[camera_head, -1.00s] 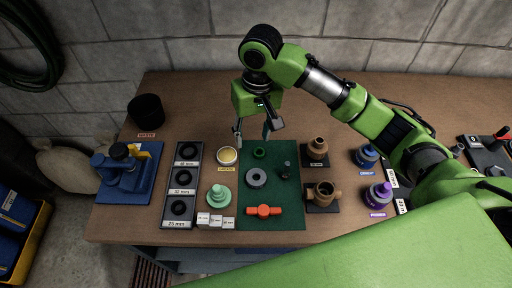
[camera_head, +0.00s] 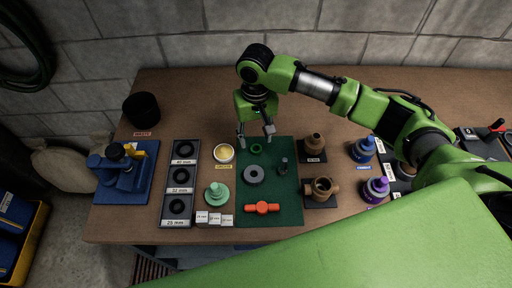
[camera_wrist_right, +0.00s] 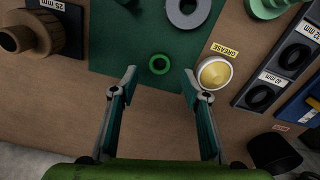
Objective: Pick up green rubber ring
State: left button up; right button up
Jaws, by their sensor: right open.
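The green rubber ring (camera_head: 256,148) lies flat on the dark green mat (camera_head: 286,209), near the mat's far edge. It also shows in the right wrist view (camera_wrist_right: 159,64), ahead of the fingertips and roughly midway between them. My right gripper (camera_head: 255,135) is open and empty, above the far edge of the mat and just beyond the ring. In the right wrist view its two fingers (camera_wrist_right: 160,78) are spread wide. My left gripper is not in view.
A grey ring (camera_head: 254,174), an orange handle (camera_head: 262,208) and a small dark fitting (camera_head: 283,166) share the mat. A grease tin (camera_head: 223,153) stands close left of the ring. Brass fittings (camera_head: 313,146) stand to the right. The table behind the mat is clear.

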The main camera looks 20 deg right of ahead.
aim_at(256, 150)
notch_tip(256, 150, down, 4)
jog(key=shift+w+f+p, duration=0.1)
jog(key=shift+p, duration=0.3)
jog(key=c, duration=0.9)
